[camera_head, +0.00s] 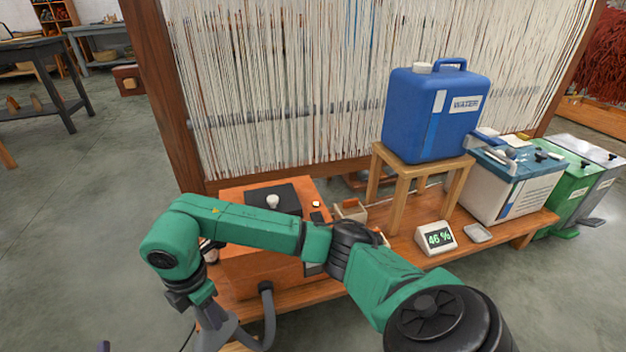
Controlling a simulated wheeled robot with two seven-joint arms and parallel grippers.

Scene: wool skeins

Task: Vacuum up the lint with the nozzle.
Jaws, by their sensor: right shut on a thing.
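My right arm reaches in from the lower right, across the front of an orange box (241,262). My right gripper (203,306) points down near the bottom edge and is shut on the grey nozzle (216,333). A grey hose (267,312) curves from the nozzle up to the front of the orange box. The lower end of the nozzle is cut off by the bottom edge. I cannot make out any lint. My left gripper is not in view.
A blue water container (436,115) stands on a wooden stool (404,178). A display (436,238) reads 46 %, beside a small grey dish (478,233). Several lidded bins stand at the right. A loom with pale threads (270,100) rises behind. Floor at the left (90,220) is clear.

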